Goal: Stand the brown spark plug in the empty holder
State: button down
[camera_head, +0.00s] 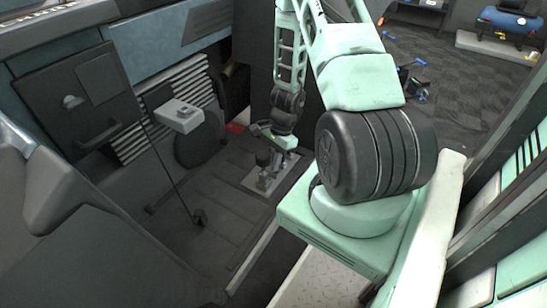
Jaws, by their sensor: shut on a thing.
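My gripper (267,158) is at the lower end of my mint-green arm, low over a small pale plate (284,183) near the middle of the view. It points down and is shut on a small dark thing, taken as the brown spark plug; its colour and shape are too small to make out. Small grey metal parts (263,181) stand on the plate just below the gripper. The gripper and its wrist hide part of the plate. I cannot tell which part is the empty holder, or whether the held thing touches it.
A grey box (179,116) on a dark round stand is left of my gripper. A thin rod slopes down to a small dark block (199,217) on the dark floor. A black panel with a handle (98,138) stands at the far left. Dark floor in front looks mostly clear.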

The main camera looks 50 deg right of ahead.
jog(key=shift+f, duration=0.15)
jog(key=shift+f+b, duration=0.35)
jog(key=shift+f, duration=0.05)
dwell(0.6)
jog(key=shift+f+b, duration=0.45)
jog(key=shift+f, duration=0.15)
dwell(0.3)
jog(key=shift+n, duration=0.3)
jog(key=c, duration=1.3)
grip_release()
